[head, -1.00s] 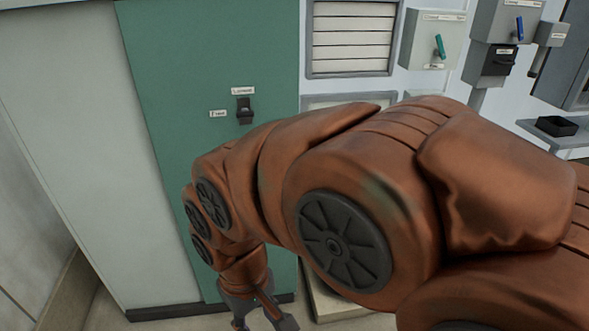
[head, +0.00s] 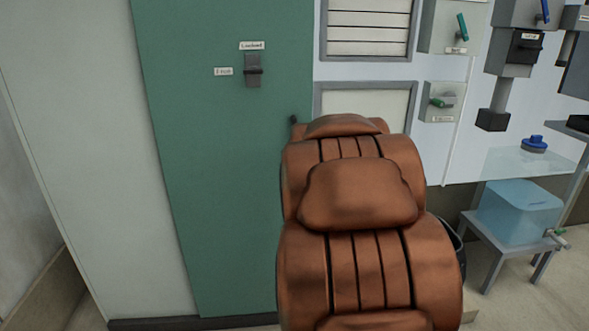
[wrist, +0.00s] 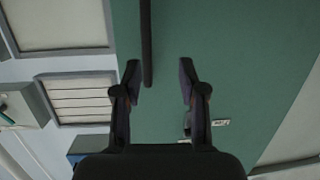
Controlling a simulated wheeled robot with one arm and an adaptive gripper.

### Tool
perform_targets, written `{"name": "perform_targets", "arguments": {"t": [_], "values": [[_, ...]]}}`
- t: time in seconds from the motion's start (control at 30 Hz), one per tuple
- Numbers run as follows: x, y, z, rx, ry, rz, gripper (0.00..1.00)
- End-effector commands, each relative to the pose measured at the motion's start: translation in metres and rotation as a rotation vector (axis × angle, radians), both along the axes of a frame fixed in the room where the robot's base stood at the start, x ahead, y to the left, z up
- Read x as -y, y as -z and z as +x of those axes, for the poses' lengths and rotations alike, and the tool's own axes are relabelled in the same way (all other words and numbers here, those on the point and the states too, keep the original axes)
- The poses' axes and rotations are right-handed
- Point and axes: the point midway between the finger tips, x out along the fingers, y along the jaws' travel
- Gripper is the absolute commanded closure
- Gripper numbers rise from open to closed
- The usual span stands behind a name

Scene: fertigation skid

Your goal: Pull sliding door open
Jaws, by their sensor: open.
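The green sliding door (head: 225,200) stands upright beside a pale grey panel. A dark latch (head: 253,70) sits on its upper part, with one small label above it and one to its left. The dark tip of the door's bar handle (head: 293,120) shows just left of my arm; the rest is hidden there. In the wrist view the long dark handle (wrist: 147,45) runs along the door near its edge. My gripper (wrist: 160,78) is open, and the handle's end appears between its fingers, closer to the left one. I cannot tell the depth. The head view hides my gripper behind my arm.
The pale panel (head: 80,130) is left of the door. To the right are a louvred vent (head: 367,28), a framed panel (head: 385,105), and switch boxes with coloured levers. A blue tank (head: 518,212) on a stand is at the lower right.

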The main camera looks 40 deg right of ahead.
Motion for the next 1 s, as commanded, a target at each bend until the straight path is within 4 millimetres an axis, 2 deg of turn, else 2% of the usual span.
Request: {"name": "perform_targets", "arguments": {"t": [0.03, 0.07, 0.2, 0.47, 1.0], "values": [[0.013, 0.018, 0.0, 0.041, -0.009, -0.016, 0.59], [0.018, 0.019, 0.001, 0.066, -0.018, -0.022, 0.59], [0.031, 0.02, 0.003, 0.16, -0.064, -0.054, 0.59], [0.039, 0.017, 0.006, 0.222, -0.102, -0.07, 0.59], [0.065, 0.018, 0.06, 0.22, -0.102, -0.07, 0.59]]}}
